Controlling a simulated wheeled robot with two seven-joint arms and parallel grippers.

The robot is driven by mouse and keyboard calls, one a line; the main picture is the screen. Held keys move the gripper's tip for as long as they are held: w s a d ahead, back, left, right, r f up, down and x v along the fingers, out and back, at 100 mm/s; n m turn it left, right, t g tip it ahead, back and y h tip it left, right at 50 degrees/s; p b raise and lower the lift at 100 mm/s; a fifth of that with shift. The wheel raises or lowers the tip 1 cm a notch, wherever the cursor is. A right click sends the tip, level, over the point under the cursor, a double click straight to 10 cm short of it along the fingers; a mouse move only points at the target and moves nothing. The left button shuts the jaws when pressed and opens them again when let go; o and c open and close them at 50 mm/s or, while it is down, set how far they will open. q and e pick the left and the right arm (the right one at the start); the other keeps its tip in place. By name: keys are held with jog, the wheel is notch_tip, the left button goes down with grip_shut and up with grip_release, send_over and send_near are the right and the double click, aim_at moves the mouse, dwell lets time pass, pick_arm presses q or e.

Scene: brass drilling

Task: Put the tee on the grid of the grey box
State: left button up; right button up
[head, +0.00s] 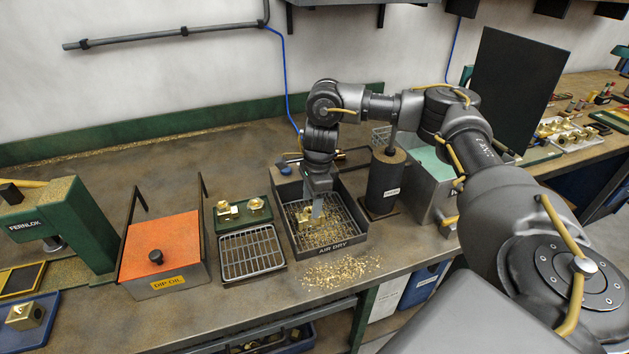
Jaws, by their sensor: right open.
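The brass tee (306,215) sits inside the dark grey AIR DRY box (334,250), on the grid (350,222), which is strewn with brass chips. My right gripper (317,216) reaches down into the box from above. It is open, with its fingertips right at the tee and partly covering it. I cannot tell whether the fingers touch the tee. My left gripper is not in view.
Left of the box are a wire rack (250,252), a green tray (229,225) with brass fittings and an orange-lidded DIP OIL box (160,245). A black cylinder (384,184) stands close on the right. Brass chips (340,271) litter the bench in front.

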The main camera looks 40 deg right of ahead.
notch_tip(320, 180, up, 8)
jog(key=shift+s+d, duration=0.2)
jog(key=shift+d, duration=0.25)
jog(key=shift+a+f, duration=0.1)
jog(key=shift+f, duration=0.05)
